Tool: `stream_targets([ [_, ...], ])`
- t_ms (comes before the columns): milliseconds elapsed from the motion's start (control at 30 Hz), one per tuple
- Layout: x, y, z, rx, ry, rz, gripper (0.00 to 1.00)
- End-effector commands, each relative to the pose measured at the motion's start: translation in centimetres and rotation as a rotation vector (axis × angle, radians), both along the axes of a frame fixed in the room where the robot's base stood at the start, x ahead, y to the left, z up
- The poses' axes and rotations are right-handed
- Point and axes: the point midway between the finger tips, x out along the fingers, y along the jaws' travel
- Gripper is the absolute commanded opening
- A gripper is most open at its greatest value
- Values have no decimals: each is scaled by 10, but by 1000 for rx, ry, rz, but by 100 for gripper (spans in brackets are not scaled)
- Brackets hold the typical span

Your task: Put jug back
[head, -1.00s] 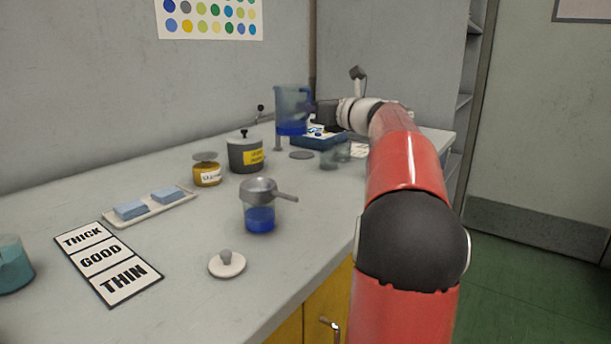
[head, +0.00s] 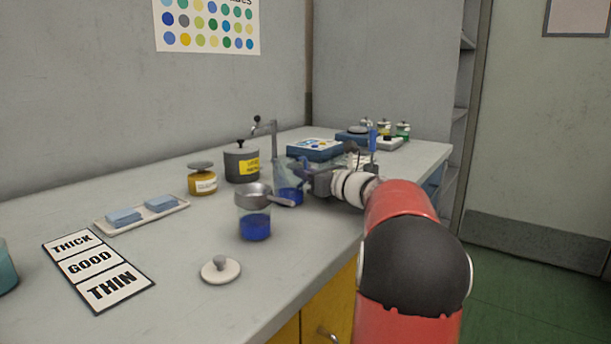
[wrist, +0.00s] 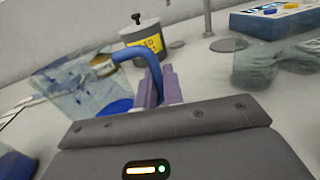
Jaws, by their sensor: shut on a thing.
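A clear bluish jug (head: 288,182) with blue liquid in its bottom is low over the middle of the counter, behind a glass with a grey cup on top. I cannot tell whether its base touches the counter. My gripper (head: 308,176) is to the right of the jug, shut on its blue handle. In the wrist view the fingers (wrist: 158,88) close on the handle, and the jug body (wrist: 78,82) leans to the left in the picture. The gripper hides part of the jug's right side in the head view.
The glass with blue liquid (head: 255,226) stands close in front of the jug. A grey pot with a yellow label (head: 241,162), a tap (head: 273,140) and a blue box (head: 315,150) stand behind. A white knobbed lid (head: 220,270) lies nearer. Clear glassware (wrist: 255,65) is right of the gripper.

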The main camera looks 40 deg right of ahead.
Motion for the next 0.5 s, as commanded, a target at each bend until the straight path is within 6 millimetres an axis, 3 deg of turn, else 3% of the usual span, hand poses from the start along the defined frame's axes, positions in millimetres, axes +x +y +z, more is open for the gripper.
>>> stream_targets([
  [267, 0, 0, -3, -1, -1, 0, 0],
  [300, 0, 0, -3, -1, 0, 0, 12],
  [433, 0, 0, -2, -1, 0, 0, 29],
  [500, 0, 0, -2, -1, 0, 0, 31],
])
